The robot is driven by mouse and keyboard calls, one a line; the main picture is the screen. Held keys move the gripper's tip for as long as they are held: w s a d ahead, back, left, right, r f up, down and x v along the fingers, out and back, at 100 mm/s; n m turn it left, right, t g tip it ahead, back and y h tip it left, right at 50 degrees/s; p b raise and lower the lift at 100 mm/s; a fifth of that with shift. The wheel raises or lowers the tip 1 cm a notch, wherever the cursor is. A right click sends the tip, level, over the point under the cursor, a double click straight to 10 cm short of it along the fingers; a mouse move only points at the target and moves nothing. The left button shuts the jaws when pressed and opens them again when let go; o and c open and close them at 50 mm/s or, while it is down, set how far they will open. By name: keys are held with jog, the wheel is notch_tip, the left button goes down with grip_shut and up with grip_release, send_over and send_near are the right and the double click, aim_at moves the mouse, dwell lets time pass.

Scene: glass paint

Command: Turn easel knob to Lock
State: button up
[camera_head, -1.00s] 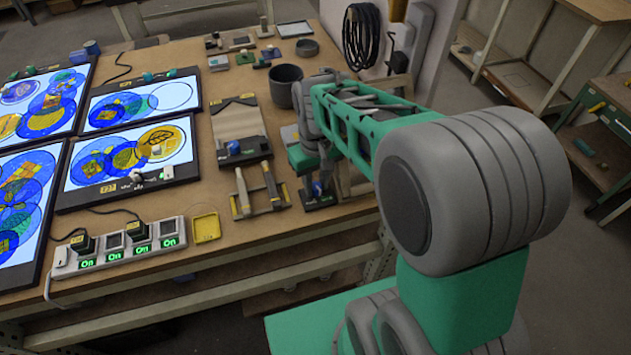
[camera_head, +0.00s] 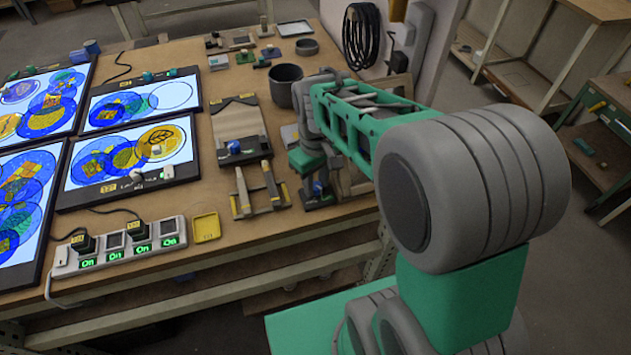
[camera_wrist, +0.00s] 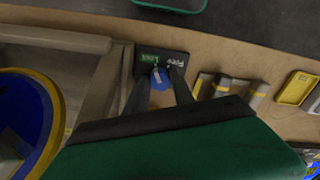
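The easel knob (camera_wrist: 160,78) is blue with a pale pointer mark. It sits on a dark plate (camera_wrist: 172,56) at the bench edge. The plate carries a green Lock label (camera_wrist: 149,58) and a white Free label (camera_wrist: 174,63), and the pale mark points towards the Lock side. My gripper (camera_wrist: 160,73) has one dark finger on each side of the knob, with a visible gap at both sides. In the head view my gripper (camera_head: 309,165) is over the plate, and the blue knob (camera_head: 317,187) shows just below it.
Two brush-like tools lie on a holder (camera_head: 258,192) left of the plate. A yellow tray (camera_head: 206,227) and a power strip (camera_head: 118,248) are farther left. A dark cup (camera_head: 286,85) stands behind my gripper. Lit glass panels fill the bench's left side.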

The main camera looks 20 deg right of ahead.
aim_at(316, 185)
jog(key=o, duration=0.4)
jog(key=shift+c, duration=0.2)
notch_tip(316, 185, up, 8)
jog(key=shift+f, duration=0.1)
dwell(0.3)
